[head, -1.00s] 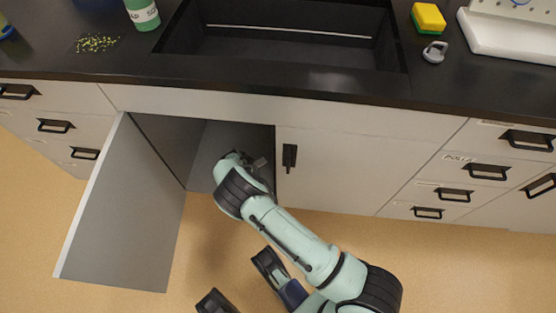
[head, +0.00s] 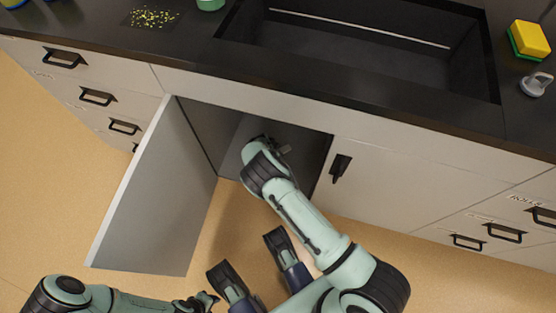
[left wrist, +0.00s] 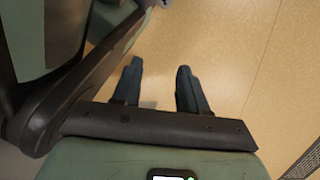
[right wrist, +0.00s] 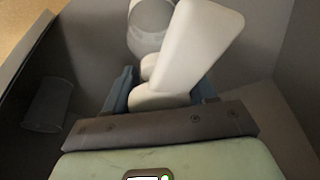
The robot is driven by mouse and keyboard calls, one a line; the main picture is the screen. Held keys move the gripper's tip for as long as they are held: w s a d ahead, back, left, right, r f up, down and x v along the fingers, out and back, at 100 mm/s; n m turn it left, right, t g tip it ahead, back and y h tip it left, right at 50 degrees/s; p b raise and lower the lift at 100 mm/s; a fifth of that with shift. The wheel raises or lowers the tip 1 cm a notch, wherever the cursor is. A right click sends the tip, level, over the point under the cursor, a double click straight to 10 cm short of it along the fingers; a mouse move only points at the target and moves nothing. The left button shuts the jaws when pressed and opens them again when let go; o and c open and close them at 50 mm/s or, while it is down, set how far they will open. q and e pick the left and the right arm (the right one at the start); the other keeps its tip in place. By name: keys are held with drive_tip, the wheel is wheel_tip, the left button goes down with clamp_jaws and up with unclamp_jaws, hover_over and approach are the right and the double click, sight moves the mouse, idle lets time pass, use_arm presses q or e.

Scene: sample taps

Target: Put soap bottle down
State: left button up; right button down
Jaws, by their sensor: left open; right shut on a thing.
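My right arm reaches into the open cabinet under the sink, and its gripper is mostly hidden there in the head view. In the right wrist view the right gripper (right wrist: 160,95) is shut on a white soap bottle (right wrist: 202,45), which looks tilted in the picture. The bottle's lower end is partly hidden by the gripper, and I cannot tell whether it touches the cabinet floor (right wrist: 285,125). My left gripper (head: 207,300) is outside the cabinet, low at the left of the head view. In the left wrist view it is open and empty (left wrist: 157,85) above the tan floor.
The grey cabinet door (head: 160,200) stands open to the left. A white rounded thing (right wrist: 150,22) is behind the bottle, and a grey cylinder (right wrist: 47,105) is at left. Above are the dark sink (head: 350,60), a yellow-green sponge (head: 530,40) and yellow-green bits (head: 150,17).

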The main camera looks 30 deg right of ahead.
use_arm(q)
drive_tip(key=s, duration=0.1)
drive_tip(key=s+f+g+b, duration=0.1)
drive_tip(key=shift+s+a+f, duration=0.1)
drive_tip(key=shift+s+a, duration=0.05)
drive_tip(key=shift+s, duration=0.15)
use_arm(e)
wheel_tip(320, 180, down, 4)
drive_tip(key=shift+r, duration=0.1)
drive_tip(key=shift+c, duration=1.8)
unclamp_jaws()
drive_tip(key=shift+f, duration=0.2)
use_arm(q)
drive_tip(key=w+d+r+t+p, duration=0.1)
drive_tip(key=w+r+t+p, duration=0.1)
drive_tip(key=w, duration=0.6)
wheel_tip(320, 180, up, 3)
drive_tip(key=shift+f+t+p, duration=0.15)
drive_tip(key=shift+t+p, duration=0.25)
drive_tip(key=shift+p, duration=0.5)
use_arm(e)
drive_tip(key=v, duration=1.2)
drive_tip(key=shift+r, duration=0.15)
use_arm(q)
drive_tip(key=shift+s, duration=0.1)
